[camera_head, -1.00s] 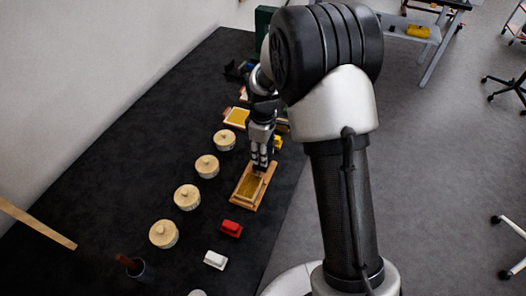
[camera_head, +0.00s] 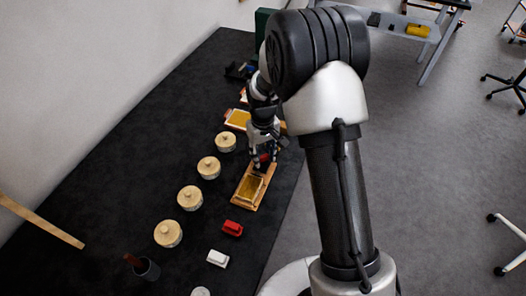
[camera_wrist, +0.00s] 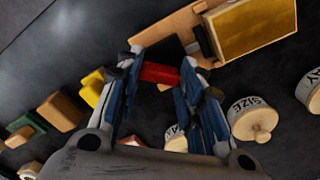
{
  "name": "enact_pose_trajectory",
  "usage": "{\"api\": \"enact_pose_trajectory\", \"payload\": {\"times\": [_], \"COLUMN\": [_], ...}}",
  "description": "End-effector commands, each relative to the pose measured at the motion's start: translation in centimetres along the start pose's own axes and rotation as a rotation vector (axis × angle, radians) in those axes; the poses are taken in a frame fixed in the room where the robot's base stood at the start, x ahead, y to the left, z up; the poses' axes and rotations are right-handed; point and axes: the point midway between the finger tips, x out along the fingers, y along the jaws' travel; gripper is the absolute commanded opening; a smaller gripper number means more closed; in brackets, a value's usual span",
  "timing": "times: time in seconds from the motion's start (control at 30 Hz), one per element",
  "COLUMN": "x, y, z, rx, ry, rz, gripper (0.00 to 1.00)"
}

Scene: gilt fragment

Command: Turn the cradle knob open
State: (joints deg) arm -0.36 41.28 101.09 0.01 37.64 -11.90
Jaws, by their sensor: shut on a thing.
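The cradle is a wooden board (camera_head: 241,203) with a gold panel (camera_head: 250,187) on it, lying on the dark table. In the wrist view the board (camera_wrist: 188,20) runs across the top, with the gold panel (camera_wrist: 256,28) at upper right and a dark bar (camera_wrist: 204,41) at its near end. My gripper (camera_head: 262,160) is over the far end of the board. In the wrist view its fingers (camera_wrist: 161,74) are closed on a red knob (camera_wrist: 158,73), beside a black part on the board. The fingers hide the knob's ends, so its turn angle is unclear.
Round pots with wooden lids (camera_head: 190,197) stand in a row left of the cradle. A red block (camera_head: 232,228) and a white block (camera_head: 217,258) lie nearer the camera. A dark cup (camera_head: 147,268) stands at lower left. Small wooden and yellow blocks (camera_wrist: 60,111) show in the wrist view.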

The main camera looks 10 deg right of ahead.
Motion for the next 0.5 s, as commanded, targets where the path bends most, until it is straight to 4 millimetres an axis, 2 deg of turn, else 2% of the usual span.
{"api": "enact_pose_trajectory", "payload": {"times": [0.5], "x": [-0.12], "y": [0.01], "z": [-0.04], "rx": [0.484], "ry": [0.001], "rz": [0.0], "gripper": [0.11]}}
